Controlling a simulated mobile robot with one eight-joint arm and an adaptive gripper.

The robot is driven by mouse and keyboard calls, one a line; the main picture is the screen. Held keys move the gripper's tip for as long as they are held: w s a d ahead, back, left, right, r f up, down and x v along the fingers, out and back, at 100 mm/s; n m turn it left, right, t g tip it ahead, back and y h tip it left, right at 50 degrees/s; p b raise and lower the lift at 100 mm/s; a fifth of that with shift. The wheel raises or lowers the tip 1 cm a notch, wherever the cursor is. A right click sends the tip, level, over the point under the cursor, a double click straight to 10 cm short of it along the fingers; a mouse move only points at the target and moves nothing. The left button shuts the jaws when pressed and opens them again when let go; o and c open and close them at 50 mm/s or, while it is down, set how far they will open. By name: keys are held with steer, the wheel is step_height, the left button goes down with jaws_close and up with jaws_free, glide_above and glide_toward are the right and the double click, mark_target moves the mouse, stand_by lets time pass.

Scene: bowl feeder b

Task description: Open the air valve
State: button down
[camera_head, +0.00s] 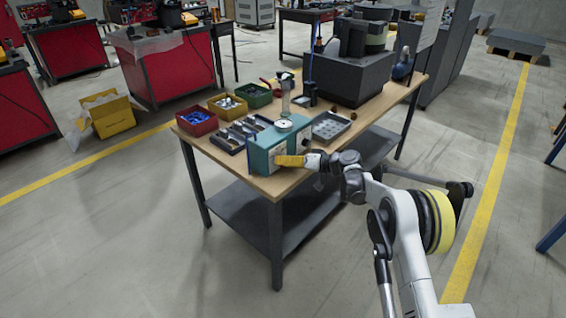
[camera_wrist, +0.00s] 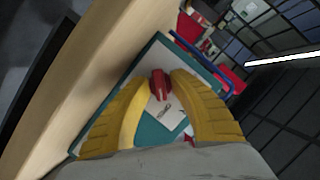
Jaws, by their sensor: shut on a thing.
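The teal control box (camera_head: 262,148) stands at the near edge of the wooden workbench. In the wrist view, its front panel (camera_wrist: 152,130) carries a white label and a red valve handle (camera_wrist: 160,84), which I take to be the air valve. My gripper (camera_head: 287,161) is at the box's front face, and its yellow fingers hide the handle in the head view. In the wrist view, my gripper (camera_wrist: 161,88) has one finger on each side of the red handle and is shut on it. How far the handle is turned is hard to tell.
Red (camera_head: 196,121), yellow (camera_head: 228,106) and green (camera_head: 254,95) bins of parts stand on the bench's left. A grey tray (camera_head: 331,126) lies right of the box. A large dark machine (camera_head: 350,78) stands behind. The floor in front is clear.

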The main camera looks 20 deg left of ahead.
steer(key=shift+m+y, duration=0.3)
steer(key=shift+m, duration=0.1)
steer(key=shift+s, duration=0.1)
steer(key=c, duration=1.5)
jaws_free()
steer(key=shift+a, duration=0.15)
steer(key=shift+o, duration=0.2)
steer(key=v, duration=1.2)
steer(key=shift+w, duration=0.2)
steer(key=shift+r, duration=0.1)
